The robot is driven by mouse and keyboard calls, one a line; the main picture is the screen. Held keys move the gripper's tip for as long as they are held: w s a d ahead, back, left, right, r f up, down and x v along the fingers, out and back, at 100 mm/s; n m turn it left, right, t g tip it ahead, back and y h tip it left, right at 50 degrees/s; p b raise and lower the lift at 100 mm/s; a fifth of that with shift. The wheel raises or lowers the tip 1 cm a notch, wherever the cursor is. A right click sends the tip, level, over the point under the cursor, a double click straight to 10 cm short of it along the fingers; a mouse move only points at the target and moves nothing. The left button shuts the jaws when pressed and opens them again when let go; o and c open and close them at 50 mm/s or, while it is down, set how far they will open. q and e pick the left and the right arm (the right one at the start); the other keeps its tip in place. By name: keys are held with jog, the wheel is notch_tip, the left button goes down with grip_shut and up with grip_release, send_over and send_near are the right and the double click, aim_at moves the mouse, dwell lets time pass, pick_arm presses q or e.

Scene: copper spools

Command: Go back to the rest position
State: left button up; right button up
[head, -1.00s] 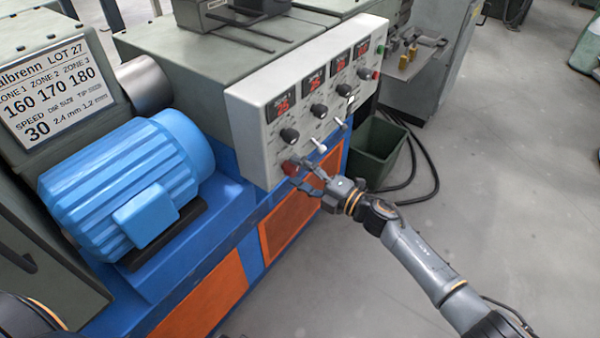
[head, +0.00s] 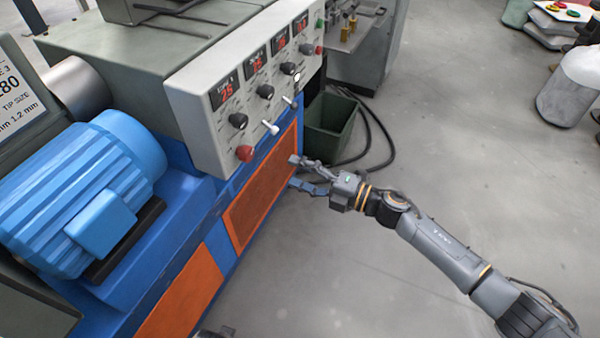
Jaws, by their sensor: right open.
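My right gripper (head: 303,173) is open and empty. It hangs in front of the orange panel (head: 262,190) on the machine's blue base, below and to the right of the control panel (head: 200,128). A gap shows between the gripper and the red knob (head: 245,153) at the panel's lower end. My right arm reaches in from the lower right. My left gripper cannot be made out; only a small dark part shows at the bottom edge.
A blue motor (head: 80,190) sits on the machine at left. A dark green bin (head: 330,125) stands on the floor beyond my right gripper, with black cables beside it. A white rounded object (head: 572,85) stands at the right. The floor (head: 450,160) between is clear.

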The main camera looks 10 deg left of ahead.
dwell(0.5)
jog(key=w+d+f+m+t+h, duration=0.1)
jog(key=d+f+m+t+h, duration=0.8)
jog(key=f+m, duration=0.7)
jog(key=s+d+f+m+g+h, duration=0.4)
jog(key=s+d+f+m+h, duration=0.15)
jog(key=d+f, duration=0.35)
jog(key=s+d+f+m+g+h, duration=0.1)
jog(key=s+d+f+m+g, duration=0.3)
jog(key=s, duration=0.5)
jog(key=s+d+f+m+g+h, duration=0.1)
jog(key=s+f+g, duration=0.1)
jog(key=s+f, duration=0.5)
jog(key=s+d+f+m+g, duration=0.3)
jog(key=s, duration=0.8)
pick_arm(q)
jog(key=s+a+r+g+p, duration=0.1)
jog(key=s+a+r+p, duration=0.1)
jog(key=s+p, duration=1.3)
jog(key=shift+a, duration=0.4)
pick_arm(e)
jog(key=s+d+r+g, duration=0.1)
jog(key=s+d+r, duration=0.1)
jog(key=s, duration=1.3)
jog(key=shift+d, duration=0.3)
